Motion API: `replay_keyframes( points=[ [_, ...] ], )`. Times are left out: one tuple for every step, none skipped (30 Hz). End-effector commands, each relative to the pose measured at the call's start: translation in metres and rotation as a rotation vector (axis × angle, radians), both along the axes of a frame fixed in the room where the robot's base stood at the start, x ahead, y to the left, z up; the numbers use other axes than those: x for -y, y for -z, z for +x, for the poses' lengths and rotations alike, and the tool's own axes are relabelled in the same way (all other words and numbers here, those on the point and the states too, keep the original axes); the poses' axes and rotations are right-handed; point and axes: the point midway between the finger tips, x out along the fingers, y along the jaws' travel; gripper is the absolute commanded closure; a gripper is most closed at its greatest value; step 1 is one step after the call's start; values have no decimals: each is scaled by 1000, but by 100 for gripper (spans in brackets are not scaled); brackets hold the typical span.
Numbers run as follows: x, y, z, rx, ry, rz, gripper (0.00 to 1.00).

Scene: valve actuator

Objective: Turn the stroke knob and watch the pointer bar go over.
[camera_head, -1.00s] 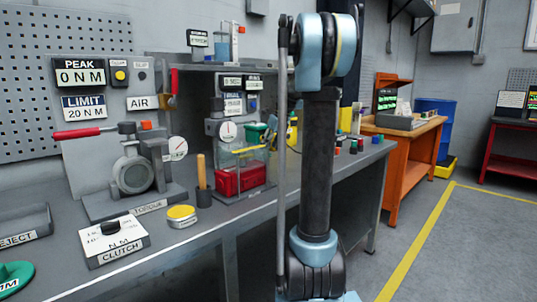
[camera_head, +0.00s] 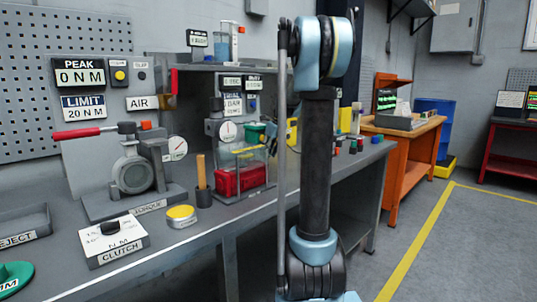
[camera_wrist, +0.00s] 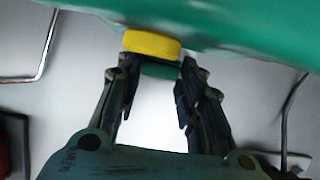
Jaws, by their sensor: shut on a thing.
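In the wrist view, a round yellow cap (camera_wrist: 152,43) with a dark green part (camera_wrist: 160,70) below it sits against a large smooth green body (camera_wrist: 240,30). I take the yellow and green piece to be the stroke knob. The fingers of my gripper (camera_wrist: 158,68) come up from below and are shut on it, one on each side. I cannot make out a pointer bar in either view. In the head view my gripper does not show, and my arm covers part of the bench.
The grey bench (camera_head: 150,262) carries a gauge stand marked TORQUE (camera_head: 135,175), a CLUTCH box (camera_head: 118,243), a yellow-topped tin (camera_head: 181,216) and a red box (camera_head: 240,180). An orange bench (camera_head: 400,170) stands behind. The floor at right is open.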

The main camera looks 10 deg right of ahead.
Motion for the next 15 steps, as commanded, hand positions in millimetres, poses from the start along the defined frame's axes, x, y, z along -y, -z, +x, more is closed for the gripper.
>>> replay_keyframes(
  points=[
    [0,0,0,2,1,-3,89],
    [0,0,0,4,1,-6,89],
    [0,0,0,8,0,-11,89],
    [0,0,0,12,-1,-15,89],
    [-1,0,0,17,-1,-22,89],
    [-1,0,-1,24,-1,-31,89],
    [-2,0,-1,30,-1,-40,89],
    [-2,0,-1,38,-1,-51,89],
    [-2,0,-1,51,-1,-68,89],
    [-3,0,-2,60,-1,-81,89],
    [-4,0,-2,72,-2,-97,89],
    [-4,0,-3,88,-3,-119,89],
    [-5,0,-3,101,-2,-136,89],
    [-6,0,-3,113,-3,-155,89],
    [-7,0,-4,133,-4,-180,89]
  ],
)
